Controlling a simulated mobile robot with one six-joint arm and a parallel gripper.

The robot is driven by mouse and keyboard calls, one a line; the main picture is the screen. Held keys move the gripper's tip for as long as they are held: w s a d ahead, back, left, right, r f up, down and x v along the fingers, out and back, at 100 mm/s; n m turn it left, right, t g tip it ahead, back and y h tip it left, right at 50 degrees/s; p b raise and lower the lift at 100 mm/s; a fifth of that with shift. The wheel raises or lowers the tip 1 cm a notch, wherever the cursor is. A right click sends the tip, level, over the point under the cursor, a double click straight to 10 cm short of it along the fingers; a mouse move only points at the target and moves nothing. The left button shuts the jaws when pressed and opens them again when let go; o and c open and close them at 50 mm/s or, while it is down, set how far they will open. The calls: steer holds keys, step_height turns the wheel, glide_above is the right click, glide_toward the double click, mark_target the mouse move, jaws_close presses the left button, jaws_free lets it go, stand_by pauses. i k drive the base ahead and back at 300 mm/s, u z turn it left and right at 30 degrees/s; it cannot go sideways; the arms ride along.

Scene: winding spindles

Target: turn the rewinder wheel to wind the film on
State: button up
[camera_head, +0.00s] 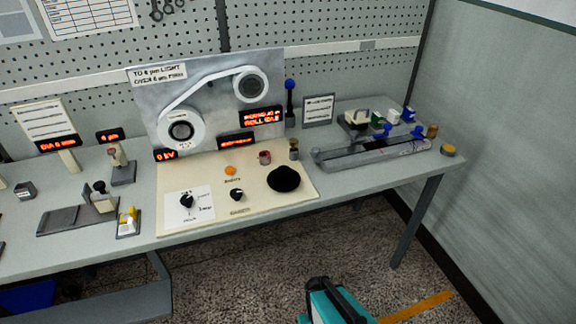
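A grey upright panel (215,119) stands on the bench with two round reels, a lower left one (181,130) and an upper right one (250,85). A pale film band (205,83) runs between them. On the cream board (240,208) in front, a round black wheel (284,179) sits at the right. It looks like the rewinder wheel, but no label on it is readable. Nothing touches it. My gripper's fingers are not in view; a teal and black part (335,303), probably mine, shows at the bottom edge, well apart from the board.
The board also carries two small black knobs (187,201) (237,195) and an orange button (230,170). Red lit displays (260,117) are on the panel. A long grey fixture (372,153) lies right, small stands (122,165) left. Floor in front is open.

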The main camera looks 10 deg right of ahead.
mark_target(283, 179)
steer(key=u, duration=0.95)
steer(key=k, duration=0.1)
steer(key=z, duration=2.85)
steer(key=k, duration=0.8)
steer(key=u, duration=2.7)
steer(key=i, duration=0.1)
steer(key=z, duration=1.15)
